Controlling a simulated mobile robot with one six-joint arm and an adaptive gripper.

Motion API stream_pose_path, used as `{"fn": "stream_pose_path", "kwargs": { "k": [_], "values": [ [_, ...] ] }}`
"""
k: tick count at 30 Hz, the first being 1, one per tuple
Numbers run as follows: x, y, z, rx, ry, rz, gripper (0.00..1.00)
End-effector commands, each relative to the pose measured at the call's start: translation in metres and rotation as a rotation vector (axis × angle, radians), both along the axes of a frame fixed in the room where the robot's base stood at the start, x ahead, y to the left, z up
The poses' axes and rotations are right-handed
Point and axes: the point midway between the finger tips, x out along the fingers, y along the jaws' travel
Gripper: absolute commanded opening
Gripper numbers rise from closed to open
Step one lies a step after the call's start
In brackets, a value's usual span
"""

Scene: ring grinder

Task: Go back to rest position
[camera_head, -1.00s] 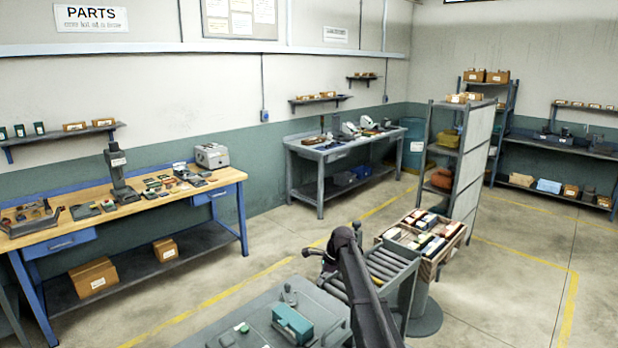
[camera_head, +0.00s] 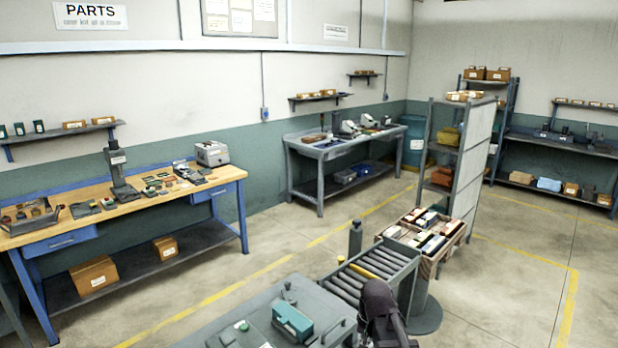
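Part of my dark arm (camera_head: 382,312) shows at the bottom of the head view, right of centre. It is a short, folded-looking piece in front of the roller conveyor's near end. My gripper and its fingertips are not visible, so I cannot see whether it is open or holds anything. The grey machine table (camera_head: 235,325) is left of the arm. A teal block-like unit (camera_head: 292,322) and a small green button (camera_head: 242,326) sit on it.
The roller conveyor (camera_head: 350,283) lies just behind my arm, with a crate of boxes (camera_head: 440,262) beyond it. A wooden workbench (camera_head: 130,205) stands at left, a grey bench (camera_head: 315,150) at the back. A shelf rack (camera_head: 455,165) stands at right. The floor between is clear.

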Motion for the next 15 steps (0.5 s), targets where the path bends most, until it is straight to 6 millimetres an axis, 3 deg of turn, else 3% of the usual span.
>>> {"fn": "stream_pose_path", "kwargs": {
  "k": [1,3,12,15],
  "values": [
    [-0.015,-0.004,0.0,-0.014,-0.003,0.039,0.0],
    [-0.027,-0.008,0.0,-0.031,-0.006,0.095,0.0],
    [-0.07,-0.023,-0.001,-0.094,-0.011,0.287,0.0],
    [-0.067,-0.022,-0.015,-0.093,-0.005,0.284,0.0]
  ]
}}
